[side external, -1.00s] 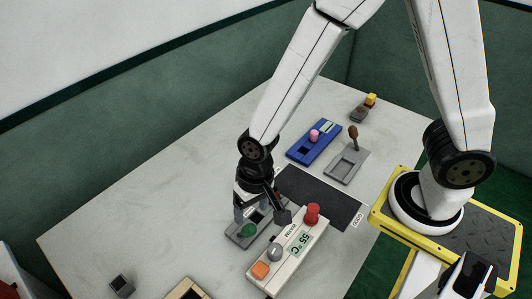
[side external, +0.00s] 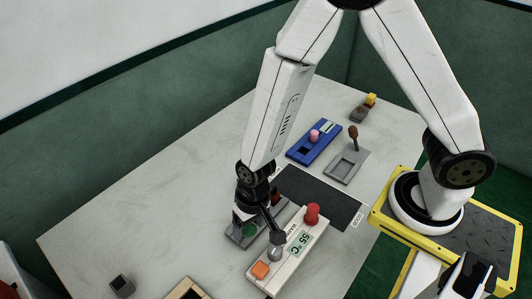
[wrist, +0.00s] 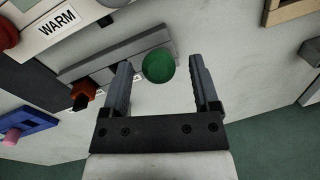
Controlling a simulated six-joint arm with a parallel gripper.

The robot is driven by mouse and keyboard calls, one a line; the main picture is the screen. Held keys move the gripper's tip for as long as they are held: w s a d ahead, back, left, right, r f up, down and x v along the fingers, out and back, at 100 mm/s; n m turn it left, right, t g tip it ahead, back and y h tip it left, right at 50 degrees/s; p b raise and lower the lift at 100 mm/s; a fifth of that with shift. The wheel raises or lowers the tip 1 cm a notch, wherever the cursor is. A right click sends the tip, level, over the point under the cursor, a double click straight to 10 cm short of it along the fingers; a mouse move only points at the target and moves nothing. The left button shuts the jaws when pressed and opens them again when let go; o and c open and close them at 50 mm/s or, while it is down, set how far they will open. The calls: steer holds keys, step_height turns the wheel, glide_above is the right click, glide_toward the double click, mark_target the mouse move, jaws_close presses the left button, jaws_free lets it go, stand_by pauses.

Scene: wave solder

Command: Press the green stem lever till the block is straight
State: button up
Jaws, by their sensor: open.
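The green round knob of the stem lever (side external: 250,230) sits on a grey fixture (side external: 234,239), just left of the control box. My gripper (side external: 243,216) points down over it in the side view and hides much of the fixture. In the wrist view, the open fingers (wrist: 160,68) stand on either side of the green knob (wrist: 158,65), with nothing held. The grey fixture (wrist: 120,47) runs behind the knob there, with a red-orange part (wrist: 82,92) at its left end. I cannot tell which part is the block or whether it is straight.
A cream control box (side external: 290,262), reading 55 °C, stands close to the right of my gripper. A black mat (side external: 325,198), blue fixture (side external: 303,153) and grey fixture with brown lever (side external: 343,169) lie behind. A dark cube (side external: 121,286) lies front left; the left table is clear.

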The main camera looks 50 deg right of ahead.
steer(key=shift+a+f, duration=0.1)
steer(key=shift+f, duration=0.75)
jaws_close()
stand_by(1.1)
